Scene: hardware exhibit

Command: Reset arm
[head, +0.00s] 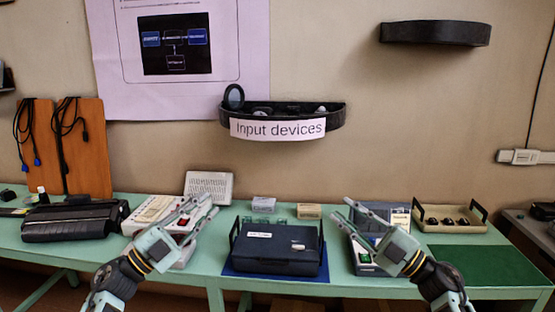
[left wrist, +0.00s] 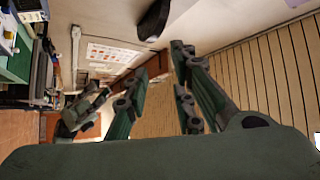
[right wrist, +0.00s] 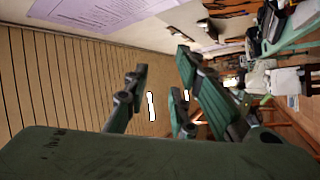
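In the head view my left gripper (head: 198,212) is raised in front of the table, over the white device at the left, with its fingers apart and nothing between them. It also shows open and empty in the left wrist view (left wrist: 155,85). My right gripper (head: 352,215) is raised at the right, in front of the small boxes, fingers apart. In the right wrist view (right wrist: 160,85) it is open and empty. Both wrist views look along the room, with no object close to the fingers.
A green table (head: 215,282) runs across the view. It holds a black device (head: 75,221), a dark blue case (head: 278,252) in the middle and a beige tray (head: 450,218). A wall shelf labelled "Input devices" (head: 278,128) hangs above. A green mat (head: 480,264) at the right is bare.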

